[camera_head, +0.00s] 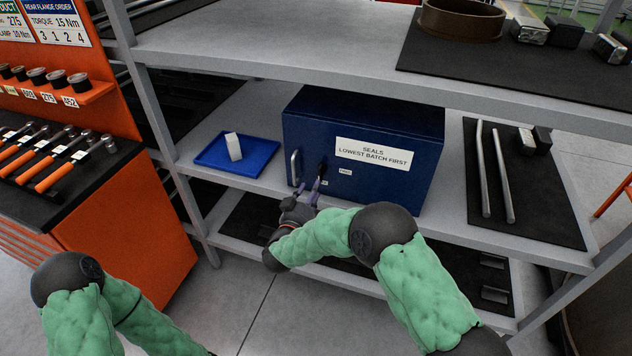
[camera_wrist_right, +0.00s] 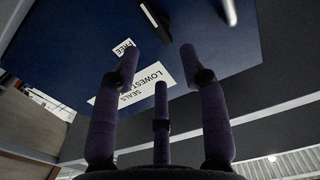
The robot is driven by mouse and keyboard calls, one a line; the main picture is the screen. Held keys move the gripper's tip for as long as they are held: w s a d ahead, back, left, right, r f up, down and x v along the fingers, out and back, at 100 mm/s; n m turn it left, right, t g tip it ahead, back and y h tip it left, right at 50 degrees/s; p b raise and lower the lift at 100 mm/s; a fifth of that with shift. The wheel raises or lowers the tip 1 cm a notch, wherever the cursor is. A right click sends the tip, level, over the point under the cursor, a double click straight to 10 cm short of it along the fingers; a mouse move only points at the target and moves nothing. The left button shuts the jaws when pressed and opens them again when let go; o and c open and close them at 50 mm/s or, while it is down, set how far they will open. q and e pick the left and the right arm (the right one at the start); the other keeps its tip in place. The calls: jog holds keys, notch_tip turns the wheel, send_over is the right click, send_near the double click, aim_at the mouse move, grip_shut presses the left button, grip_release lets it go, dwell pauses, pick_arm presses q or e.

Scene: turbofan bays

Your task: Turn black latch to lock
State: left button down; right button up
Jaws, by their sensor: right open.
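A blue cabinet (camera_head: 380,190) labelled "SEALS LOWEST BATCH FIRST" stands on the middle shelf. Its black latch (camera_head: 321,169) is on the left part of the front; in the right wrist view the latch (camera_wrist_right: 153,18) is a short dark bar lying diagonally. A small "FREE" label (camera_wrist_right: 123,47) is near it. My right gripper (camera_head: 317,186) is just in front of and below the latch. In the wrist view its purple fingers (camera_wrist_right: 160,60) are spread and empty, with the latch beyond the tips. My left gripper is out of view; only part of that arm shows.
A silver handle (camera_head: 295,168) is left of the latch on the cabinet front. A blue tray (camera_head: 260,158) with a white block (camera_head: 234,147) sits to the left. A dark mat (camera_head: 535,205) with metal rods lies to the right. The upper shelf (camera_head: 250,48) overhangs the cabinet.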

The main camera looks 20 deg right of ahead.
jog(key=v, duration=0.5)
jog(key=shift+w, duration=0.1)
dwell(0.3)
jog(key=s+f+n+g+y, duration=0.2)
jog(key=s+f+y, duration=0.15)
jog(key=f, duration=0.75)
jog(key=s+f+n+g+y, duration=0.25)
jog(key=f+y, duration=0.25)
jog(key=f, duration=0.5)
jog(key=s+a+f+g+y, duration=0.1)
jog(key=s+f+g, duration=0.2)
jog(key=s, duration=0.5)
jog(key=s+a+f+g+y, duration=0.1)
jog(key=s+f+g+y, duration=0.1)
jog(key=s, duration=0.7)
jog(key=s+a+f+g+y, duration=0.1)
jog(key=s+f+g+y, duration=0.1)
jog(key=s+f+g, duration=0.3)
jog(key=s+f, duration=0.1)
jog(key=s, duration=0.2)
jog(key=shift+s+a+f+p, duration=0.15)
jog(key=shift+a+f+p, duration=0.05)
jog(key=shift+a+p, duration=0.15)
jog(key=shift+y, duration=0.25)
